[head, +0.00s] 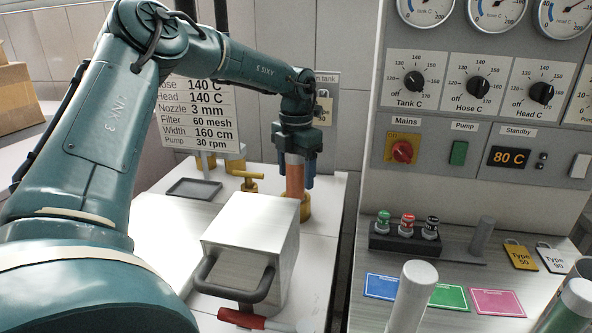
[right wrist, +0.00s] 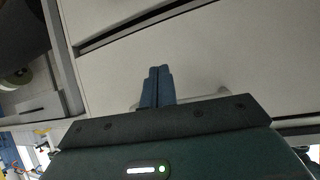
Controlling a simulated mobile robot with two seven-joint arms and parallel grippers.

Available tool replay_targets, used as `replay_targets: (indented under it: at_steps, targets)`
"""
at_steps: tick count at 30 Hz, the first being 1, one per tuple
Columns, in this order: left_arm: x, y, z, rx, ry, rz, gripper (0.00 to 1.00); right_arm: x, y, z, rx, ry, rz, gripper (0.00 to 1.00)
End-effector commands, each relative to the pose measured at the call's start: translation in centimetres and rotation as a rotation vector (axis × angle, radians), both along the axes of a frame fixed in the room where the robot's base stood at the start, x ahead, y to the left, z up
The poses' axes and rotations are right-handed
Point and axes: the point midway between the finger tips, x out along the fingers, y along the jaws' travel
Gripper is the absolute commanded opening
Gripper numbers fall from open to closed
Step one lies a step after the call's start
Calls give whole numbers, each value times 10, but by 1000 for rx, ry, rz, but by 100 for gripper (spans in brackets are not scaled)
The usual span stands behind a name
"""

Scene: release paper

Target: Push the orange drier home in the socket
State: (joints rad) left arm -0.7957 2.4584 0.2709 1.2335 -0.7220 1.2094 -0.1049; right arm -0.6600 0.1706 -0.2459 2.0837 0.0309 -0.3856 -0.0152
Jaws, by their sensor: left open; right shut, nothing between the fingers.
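The orange drier (head: 294,178) stands upright in the head view, its lower end at the brass socket (head: 304,208) on the white bench. The metal box hides part of the socket, so how deep the drier sits cannot be told. My left gripper (head: 298,168) is open, pointing down over the drier's upper part. A blue finger shows at the drier's right side; the drier's top is hidden by the gripper body. My right gripper (right wrist: 157,72) shows only in the right wrist view, shut and empty, before a pale panel.
A metal box (head: 250,237) with a dark handle stands in front of the socket. A brass valve (head: 248,181) and a grey tray (head: 194,188) are to the left. A control panel (head: 478,110) rises at right, above a bench with bottles and coloured cards.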

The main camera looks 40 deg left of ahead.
Motion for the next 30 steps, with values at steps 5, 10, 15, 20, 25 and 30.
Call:
replay_targets:
  at_steps: [5,10,15,20,25,30]
  targets:
    - [1,0,10,1,-6,0,65,-5,13,21,69,-9,12,0]
    - [2,0,54,1,-7,0,65,-3,12,20,72,-15,7,0]
    - [2,0,94,1,-6,1,65,-2,12,22,71,-18,7,0]
    - [1,0,119,1,-3,1,65,-1,12,24,68,-19,7,0]
    - [1,0,131,0,-1,0,65,-1,11,24,65,-20,8,0]
    - [1,0,133,0,-1,0,65,-1,11,24,64,-20,8,0]
